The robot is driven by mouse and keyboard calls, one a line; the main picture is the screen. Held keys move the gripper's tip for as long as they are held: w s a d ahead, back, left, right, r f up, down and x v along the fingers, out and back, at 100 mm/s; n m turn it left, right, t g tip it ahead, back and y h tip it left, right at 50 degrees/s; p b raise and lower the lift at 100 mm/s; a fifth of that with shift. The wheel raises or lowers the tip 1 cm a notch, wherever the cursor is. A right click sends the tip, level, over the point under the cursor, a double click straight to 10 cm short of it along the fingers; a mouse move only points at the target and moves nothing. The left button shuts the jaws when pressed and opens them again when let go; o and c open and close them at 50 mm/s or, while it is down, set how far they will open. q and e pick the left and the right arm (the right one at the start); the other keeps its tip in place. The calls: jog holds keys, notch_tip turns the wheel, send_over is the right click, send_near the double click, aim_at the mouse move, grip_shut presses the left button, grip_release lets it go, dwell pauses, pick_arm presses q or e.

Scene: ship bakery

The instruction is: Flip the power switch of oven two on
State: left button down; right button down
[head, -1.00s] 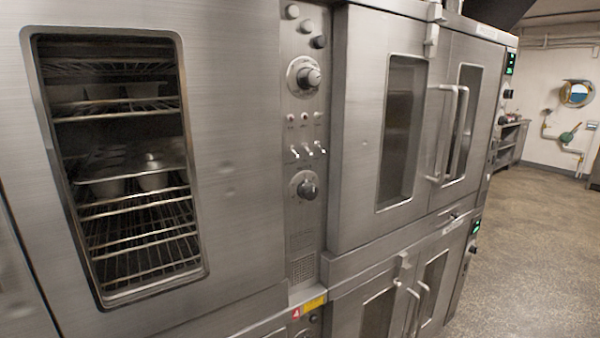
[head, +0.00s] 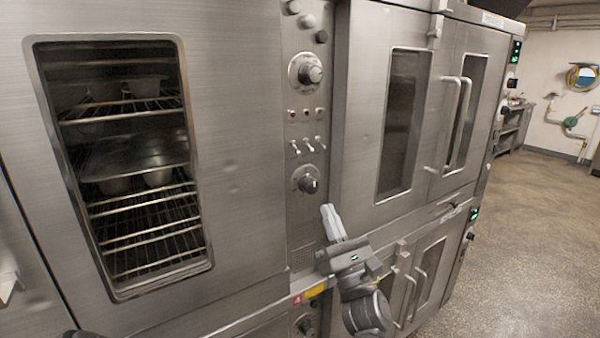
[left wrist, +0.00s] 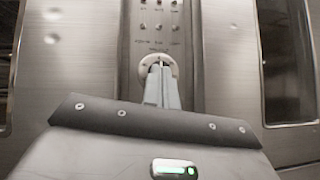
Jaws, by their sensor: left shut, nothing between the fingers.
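A narrow steel control panel (head: 306,120) runs between the left oven and the right oven. Three small toggle switches (head: 308,146) stand in a row on it, between an upper knob (head: 309,72) and a lower knob (head: 308,184). Their labels and positions are too small to read. My left gripper (head: 329,211) is shut and empty, its tips just below and right of the lower knob. In the left wrist view its closed fingers (left wrist: 162,85) point up at the panel and overlap a round knob; small controls (left wrist: 158,27) show above. My right gripper is out of view.
The left oven's window (head: 120,165) shows racks with pans. The right oven's door handles (head: 455,125) stick out right of the panel. More ovens sit below (head: 425,275). The floor (head: 535,230) at right is open.

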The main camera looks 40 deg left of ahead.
aim_at(296, 149)
pick_arm(q)
jog(key=s+r+n+g, duration=0.1)
jog(key=n, duration=0.1)
jog(key=s+a+r+n+g+y, duration=0.1)
jog(key=n+g, duration=0.1)
jog(key=shift+s+r+g, duration=0.1)
jog(key=shift+s+g, duration=0.05)
jog(key=shift+g, duration=0.15)
jog(key=shift+r, duration=0.1)
jog(key=p+x, duration=0.5)
jog(key=x, duration=0.3)
jog(key=shift+a+r, duration=0.1)
jog(key=shift+r, duration=0.1)
jog(key=shift+w+a+r+p, duration=0.35)
jog(key=shift+a, duration=0.2)
jog(key=shift+f, duration=0.1)
